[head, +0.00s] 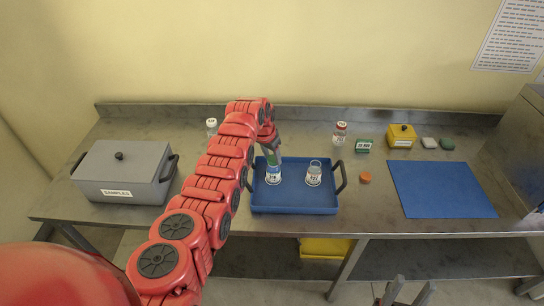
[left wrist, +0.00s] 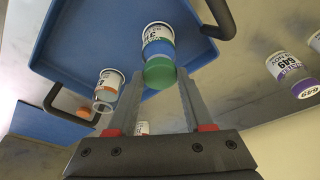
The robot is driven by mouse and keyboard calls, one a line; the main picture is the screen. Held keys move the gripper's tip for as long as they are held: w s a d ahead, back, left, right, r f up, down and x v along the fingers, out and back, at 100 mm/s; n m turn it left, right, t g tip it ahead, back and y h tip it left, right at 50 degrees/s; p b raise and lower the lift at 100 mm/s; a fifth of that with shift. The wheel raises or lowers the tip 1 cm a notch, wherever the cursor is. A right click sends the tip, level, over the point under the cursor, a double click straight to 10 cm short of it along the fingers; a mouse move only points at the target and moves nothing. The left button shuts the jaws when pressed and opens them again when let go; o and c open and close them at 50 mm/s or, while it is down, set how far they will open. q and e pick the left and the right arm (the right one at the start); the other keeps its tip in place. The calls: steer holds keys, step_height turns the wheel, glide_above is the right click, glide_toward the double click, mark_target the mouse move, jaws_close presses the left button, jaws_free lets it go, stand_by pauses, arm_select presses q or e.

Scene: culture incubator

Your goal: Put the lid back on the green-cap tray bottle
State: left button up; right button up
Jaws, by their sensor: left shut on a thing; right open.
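My left gripper (head: 271,150) points down over the left part of the blue tray (head: 295,209). It is shut on a green cap, which shows between its fingertips in the left wrist view (left wrist: 159,72). I cannot tell whether the cap touches or sits on the bottle's rim. A second tray bottle (head: 314,175) stands uncapped to the right. My right gripper (head: 407,289) is open and empty at the bottom edge, in front of the bench.
An orange cap (head: 365,177) lies right of the tray, near the blue mat (head: 441,190). A grey samples box (head: 124,168) stands left. The tray has raised side handles.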

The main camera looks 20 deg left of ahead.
arm_select(q)
steer(key=shift+f+b, duration=0.25)
steer(key=shift+b, duration=0.5)
stand_by(0.8)
steer(key=o, duration=1.6)
steer(key=shift+r, duration=3.55)
jaws_close()
